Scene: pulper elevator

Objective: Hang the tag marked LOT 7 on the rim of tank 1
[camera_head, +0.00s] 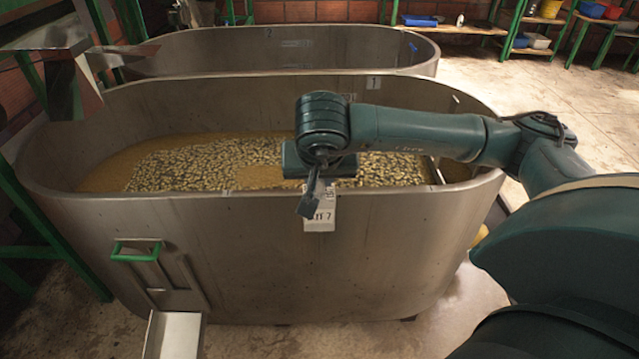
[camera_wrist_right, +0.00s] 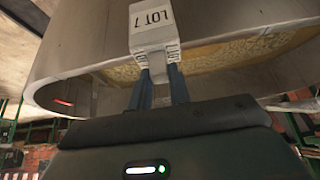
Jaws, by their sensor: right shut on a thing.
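Tank 1 (camera_head: 400,245) is the large steel oval tank in front, with beans in liquid inside and a small "1" plate at its far rim. The white tag marked LOT 7 (camera_head: 321,217) is at the near rim, its face outside the front wall and partly covered by my gripper. My right gripper (camera_head: 311,195) is shut on the tag's upper part, right at the rim. In the right wrist view the tag (camera_wrist_right: 151,22) shows beyond the fingers (camera_wrist_right: 160,88), in front of the tank wall. I cannot tell whether the rim bears the tag. My left gripper is not in view.
Tank 2 (camera_head: 285,48) stands right behind tank 1. A green-handled gate (camera_head: 137,251) and a pale chute (camera_head: 174,335) are at tank 1's front left. Shelves with bins (camera_head: 540,25) stand at the back right. The floor at right is largely clear.

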